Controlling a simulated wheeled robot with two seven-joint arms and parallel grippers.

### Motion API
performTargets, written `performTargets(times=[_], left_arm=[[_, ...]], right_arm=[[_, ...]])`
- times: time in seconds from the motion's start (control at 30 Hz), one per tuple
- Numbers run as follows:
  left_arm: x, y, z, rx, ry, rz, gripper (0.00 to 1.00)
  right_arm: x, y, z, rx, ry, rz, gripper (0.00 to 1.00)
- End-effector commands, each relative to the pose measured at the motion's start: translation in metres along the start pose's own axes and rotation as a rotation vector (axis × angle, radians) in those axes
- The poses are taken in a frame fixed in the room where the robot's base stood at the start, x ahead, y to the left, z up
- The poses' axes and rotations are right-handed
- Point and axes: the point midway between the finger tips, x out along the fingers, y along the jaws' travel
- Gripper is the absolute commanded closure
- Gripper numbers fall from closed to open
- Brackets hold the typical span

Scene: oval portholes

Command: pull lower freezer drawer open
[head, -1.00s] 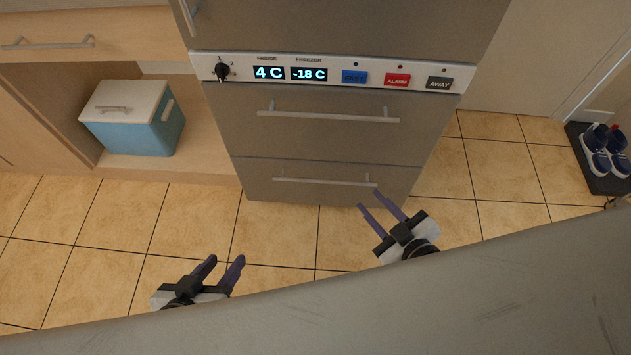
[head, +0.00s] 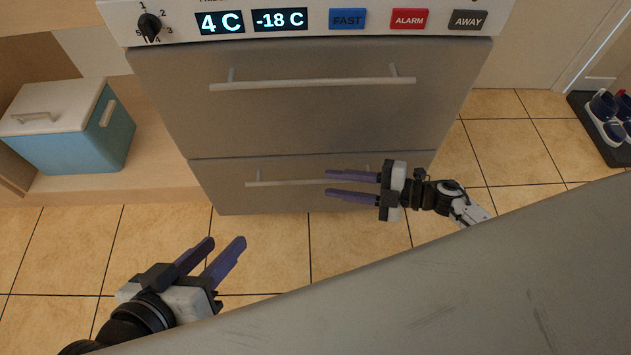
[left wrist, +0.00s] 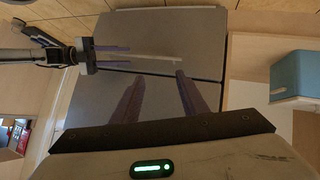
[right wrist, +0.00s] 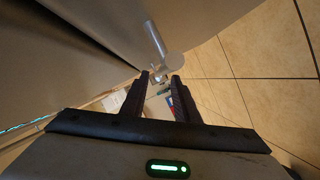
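The lower freezer drawer (head: 235,200) is shut, with a horizontal bar handle (head: 280,183). My right gripper (head: 326,183) is open, its fingers pointing left across the handle's right half and hiding part of it. In the right wrist view, a metal bar and post (right wrist: 157,40) show just past the open fingertips (right wrist: 161,75); I cannot tell whether the handle lies between the fingers. My left gripper (head: 226,240) is open and empty, low and left of the drawer. The left wrist view also shows its spread fingers (left wrist: 158,74) and my right gripper near a handle (left wrist: 150,58).
The upper drawer (head: 310,115) is shut, with its own handle (head: 310,84). The control panel (head: 380,20) is above it. A blue box with a white lid (head: 75,140) stands on the left cabinet shelf. Shoes (head: 608,115) lie on a mat at right. Tiled floor in front is clear.

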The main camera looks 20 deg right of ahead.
Motion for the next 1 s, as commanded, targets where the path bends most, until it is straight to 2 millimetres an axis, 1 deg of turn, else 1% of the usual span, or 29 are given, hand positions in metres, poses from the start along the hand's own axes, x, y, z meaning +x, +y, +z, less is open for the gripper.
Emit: performTargets(times=[0.03, 0.1, 0.2, 0.3, 0.43, 0.7, 0.87, 1.0], left_arm=[[0.001, 0.001, 0.000, -0.002, 0.011, 0.007, 0.60], [0.001, 0.003, -0.002, -0.006, 0.026, 0.016, 0.60], [-0.001, 0.006, -0.005, -0.011, 0.043, 0.029, 0.60], [-0.002, 0.009, -0.009, -0.015, 0.057, 0.039, 0.60], [-0.003, 0.010, -0.010, -0.018, 0.063, 0.044, 0.60], [-0.004, 0.011, -0.011, -0.018, 0.065, 0.045, 0.60], [-0.004, 0.011, -0.011, -0.018, 0.065, 0.045, 0.60], [-0.004, 0.011, -0.011, -0.017, 0.066, 0.045, 0.60]], right_arm=[[0.012, -0.001, 0.001, -0.002, 0.001, 0.003, 0.72], [0.024, -0.002, 0.001, 0.000, 0.001, 0.003, 0.72], [0.039, -0.001, 0.001, -0.001, 0.000, 0.003, 0.72], [0.049, -0.001, 0.001, 0.001, -0.001, 0.002, 0.72], [0.056, 0.000, 0.001, 0.000, -0.002, 0.001, 0.72], [0.057, 0.000, 0.000, 0.000, -0.002, 0.001, 0.72], [0.057, 0.000, 0.000, 0.000, -0.002, 0.001, 0.99], [0.057, 0.000, 0.000, 0.000, -0.002, 0.001, 1.00]])
